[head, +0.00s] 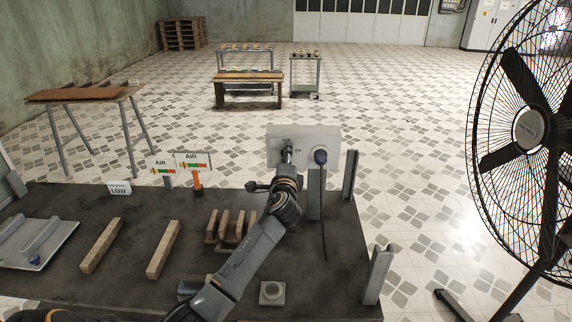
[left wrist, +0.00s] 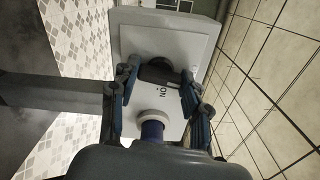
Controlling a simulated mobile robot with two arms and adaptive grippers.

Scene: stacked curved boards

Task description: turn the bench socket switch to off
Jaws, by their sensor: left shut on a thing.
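The bench socket is a pale grey box (head: 328,135) on a post at the far edge of the dark bench (head: 225,278). Its dark rotary switch knob (left wrist: 157,71) shows in the left wrist view, with the word "ON" beside it. My left gripper (head: 287,157) is at the left part of the socket's front in the head view and hides most of the knob there. In the left wrist view my left gripper (left wrist: 160,78) has its fingers on either side of the knob, shut on it. My right gripper is not in view.
A blue plug (head: 320,157) sits in the socket right of the switch, its cable hanging down. Metal uprights (head: 350,175) stand at the bench's right edge. Wooden blocks (head: 163,250) and AIR signs (head: 193,160) are left. A large fan (head: 530,130) stands right.

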